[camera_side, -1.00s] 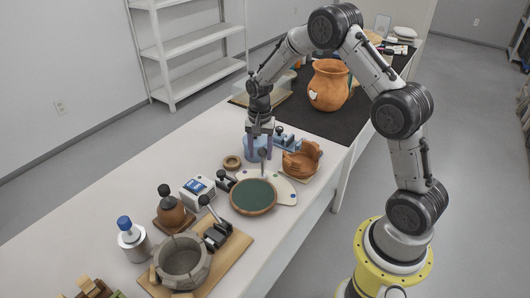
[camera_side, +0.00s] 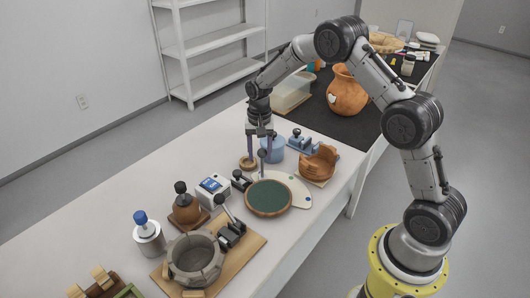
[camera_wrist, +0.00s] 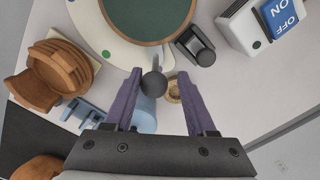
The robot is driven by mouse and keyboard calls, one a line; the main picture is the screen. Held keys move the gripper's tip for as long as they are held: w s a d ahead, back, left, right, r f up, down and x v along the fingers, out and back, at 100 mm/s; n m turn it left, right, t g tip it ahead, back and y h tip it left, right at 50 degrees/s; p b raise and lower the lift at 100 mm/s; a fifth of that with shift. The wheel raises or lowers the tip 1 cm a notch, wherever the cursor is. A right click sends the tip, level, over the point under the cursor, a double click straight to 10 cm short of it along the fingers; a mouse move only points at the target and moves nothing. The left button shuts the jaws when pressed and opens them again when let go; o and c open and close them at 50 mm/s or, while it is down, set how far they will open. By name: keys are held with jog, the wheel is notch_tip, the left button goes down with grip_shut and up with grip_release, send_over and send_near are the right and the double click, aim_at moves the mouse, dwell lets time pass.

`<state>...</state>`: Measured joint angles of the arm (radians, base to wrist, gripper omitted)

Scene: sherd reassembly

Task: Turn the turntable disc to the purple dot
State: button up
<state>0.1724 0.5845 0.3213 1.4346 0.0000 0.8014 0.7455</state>
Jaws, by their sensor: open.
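The turntable disc (camera_side: 268,198) has a green top and a wooden rim; part of it shows at the top of the wrist view (camera_wrist: 148,12). It lies on a cream plate (camera_side: 297,188) with coloured dots. A green dot (camera_wrist: 107,54) shows on the plate in the wrist view. I cannot make out a purple dot. A grey ball-topped handle (camera_wrist: 153,84) stands at the disc's far edge. My gripper (camera_wrist: 159,74) is open, its purple fingers on either side of the handle's ball. I cannot tell whether they touch it.
A black clamp (camera_side: 240,180) stands just left of the handle. A wooden ring (camera_side: 247,162), a blue pot (camera_side: 273,152) and a stacked terracotta bowl (camera_side: 319,162) are near. A white ON/OFF box (camera_side: 212,188) and a grey octagonal vessel (camera_side: 194,259) sit further left.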

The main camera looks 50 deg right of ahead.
jog(key=shift+r, duration=2.75)
